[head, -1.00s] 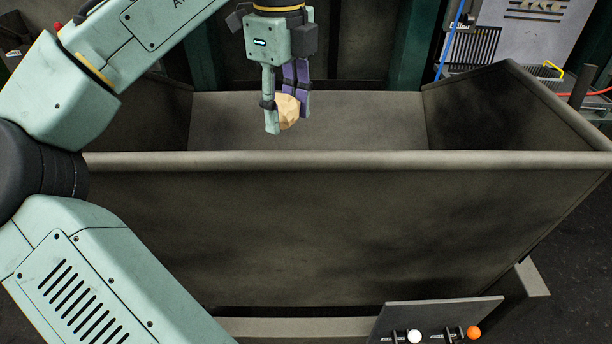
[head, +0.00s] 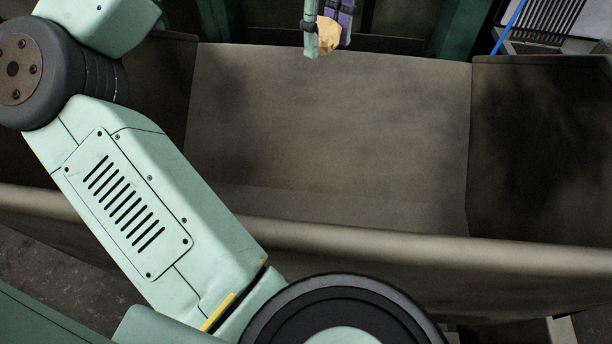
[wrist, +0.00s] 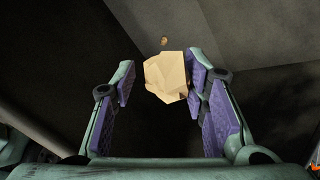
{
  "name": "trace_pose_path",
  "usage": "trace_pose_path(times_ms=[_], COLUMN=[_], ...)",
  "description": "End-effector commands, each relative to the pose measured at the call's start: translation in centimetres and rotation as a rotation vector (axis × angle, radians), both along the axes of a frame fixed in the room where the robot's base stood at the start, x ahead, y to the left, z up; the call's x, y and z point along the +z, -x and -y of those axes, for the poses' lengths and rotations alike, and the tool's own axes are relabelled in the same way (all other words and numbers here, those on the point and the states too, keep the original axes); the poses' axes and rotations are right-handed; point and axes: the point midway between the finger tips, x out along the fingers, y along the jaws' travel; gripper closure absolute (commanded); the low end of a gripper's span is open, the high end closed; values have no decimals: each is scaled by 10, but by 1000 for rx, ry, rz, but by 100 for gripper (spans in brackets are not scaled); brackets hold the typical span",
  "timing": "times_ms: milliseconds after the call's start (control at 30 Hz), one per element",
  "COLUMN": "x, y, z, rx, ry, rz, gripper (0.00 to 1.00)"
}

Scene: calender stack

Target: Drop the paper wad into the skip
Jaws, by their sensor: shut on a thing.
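The paper wad (head: 328,36) is a crumpled tan lump held between my gripper's fingers at the top of the head view. It also shows in the wrist view (wrist: 167,77), against the purple pad of the right finger. My gripper (head: 326,42) is shut on it, with its upper part cut off by the frame. The skip (head: 330,130) is a large dark grey metal bin with an open top. In the head view the wad overlaps the top of the skip's far wall. In the wrist view grey metal plates lie beyond the wad.
The skip's near rim (head: 400,245) crosses the lower head view. Green posts (head: 456,30) and a grey machine with a blue cable (head: 510,28) stand behind. A small tan spot (wrist: 164,41) shows on the grey plate in the wrist view.

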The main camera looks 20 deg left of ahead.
Motion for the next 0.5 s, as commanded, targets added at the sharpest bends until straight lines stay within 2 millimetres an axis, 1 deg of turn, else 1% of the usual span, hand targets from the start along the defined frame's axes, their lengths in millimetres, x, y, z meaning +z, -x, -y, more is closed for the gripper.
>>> trace_pose_path(times_ms=[200,300,500], x=[-28,-39,-50], y=[0,0,0], z=[1,0,0], rx=[-1,0,-1], ry=[0,-2,-1], rz=[0,1,0], gripper=[96,96,96])
